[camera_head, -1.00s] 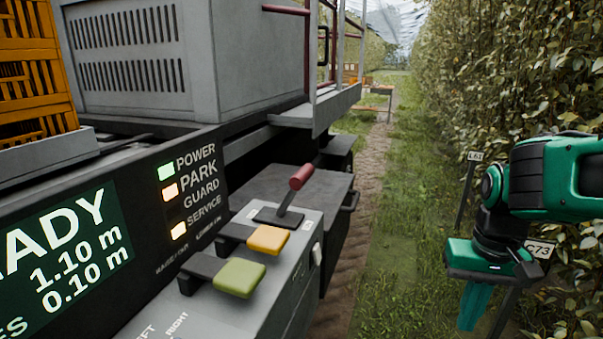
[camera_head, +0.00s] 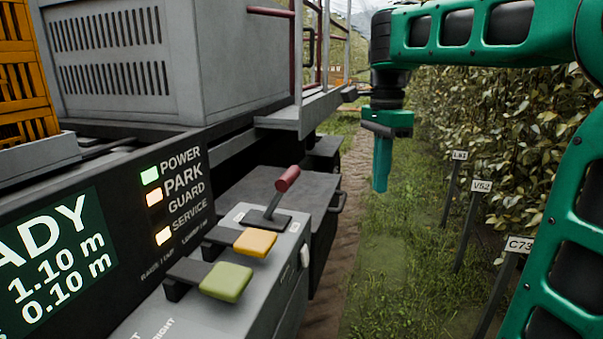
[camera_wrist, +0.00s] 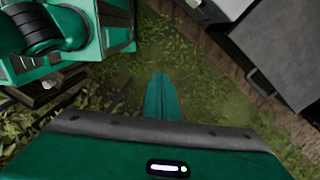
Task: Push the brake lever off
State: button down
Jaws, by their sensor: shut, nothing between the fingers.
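The brake lever (camera_head: 280,192) is a dark stalk with a red grip, standing tilted on a dark base plate at the far end of the grey control console. My gripper (camera_head: 381,188) hangs pointing down over the grass, to the right of the lever and apart from it. Its green fingers are together and empty. They also show in the wrist view (camera_wrist: 160,90), above grass. The lever itself cannot be made out in the wrist view.
A yellow paddle (camera_head: 255,242) and a green paddle (camera_head: 226,282) sit on the console in front of the lever. A lit status panel (camera_head: 165,200) stands left. Signposts (camera_head: 481,187) and a hedge are at right. The grass strip between is open.

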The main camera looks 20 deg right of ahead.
jog(key=w+a+r+m, duration=0.6)
jog(key=w+a+r, duration=0.1)
jog(key=a, duration=0.5)
jog(key=shift+w+r+t, duration=0.25)
jog(key=shift+r+t, duration=0.05)
jog(key=shift+r, duration=0.35)
jog(key=shift+f, duration=0.1)
jog(key=shift+f, duration=4.9)
jog(key=shift+w+a+r, duration=0.35)
jog(key=shift+w+a, duration=0.05)
jog(key=shift+a, duration=0.35)
jog(key=shift+w+a+r, duration=0.3)
jog(key=shift+w+a, duration=0.1)
jog(key=shift+a, duration=0.3)
